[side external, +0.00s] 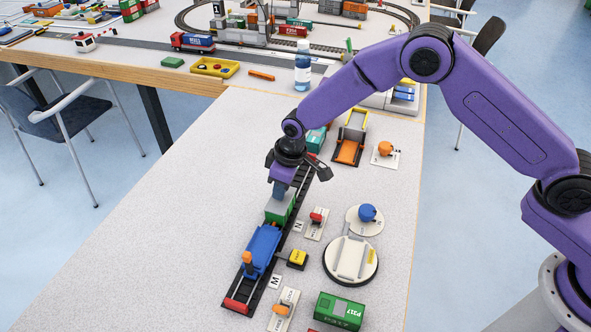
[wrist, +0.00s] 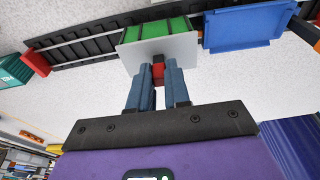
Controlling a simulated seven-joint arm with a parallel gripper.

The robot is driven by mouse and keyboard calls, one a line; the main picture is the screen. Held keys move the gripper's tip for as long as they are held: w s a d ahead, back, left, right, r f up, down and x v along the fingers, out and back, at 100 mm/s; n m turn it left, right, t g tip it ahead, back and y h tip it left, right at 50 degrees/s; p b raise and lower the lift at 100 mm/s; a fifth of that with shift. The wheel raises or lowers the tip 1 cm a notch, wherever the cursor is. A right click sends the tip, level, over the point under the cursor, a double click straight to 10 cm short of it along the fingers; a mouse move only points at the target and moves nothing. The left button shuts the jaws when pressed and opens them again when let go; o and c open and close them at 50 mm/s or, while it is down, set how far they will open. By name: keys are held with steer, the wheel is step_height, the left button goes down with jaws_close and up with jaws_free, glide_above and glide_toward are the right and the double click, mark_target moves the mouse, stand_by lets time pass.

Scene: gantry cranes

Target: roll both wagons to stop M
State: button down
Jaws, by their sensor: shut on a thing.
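The green wagon (side external: 280,208) stands on the dark track (side external: 307,172), with a pale plate and a small red knob (wrist: 158,74) showing in the wrist view. My gripper (side external: 279,190) is above this wagon, its blue fingers shut on the red knob. The blue wagon (side external: 262,250) with an orange post (side external: 247,260) stands on the same track, nearer the front end. In the wrist view the blue wagon (wrist: 240,27) is close beside the green wagon (wrist: 155,30); I cannot tell if they touch. The M label (side external: 275,281) lies beside the track near the blue wagon's front part.
A red end stop (side external: 236,305) closes the track's front end. A yellow block (side external: 297,258) with a dark rod stands right of the track. An N label (side external: 298,226), a red lever (side external: 316,217), a round turntable (side external: 350,262) and a green container (side external: 340,311) are also right. The table left is clear.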

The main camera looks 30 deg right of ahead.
steer(key=shift+s+a, duration=2.1)
steer(key=shift+a, duration=0.1)
steer(key=c, duration=1)
jaws_free()
steer(key=shift+d, duration=0.1)
steer(key=shift+r, duration=0.25)
step_height(320, 180, up, 6)
steer(key=shift+r, duration=0.25)
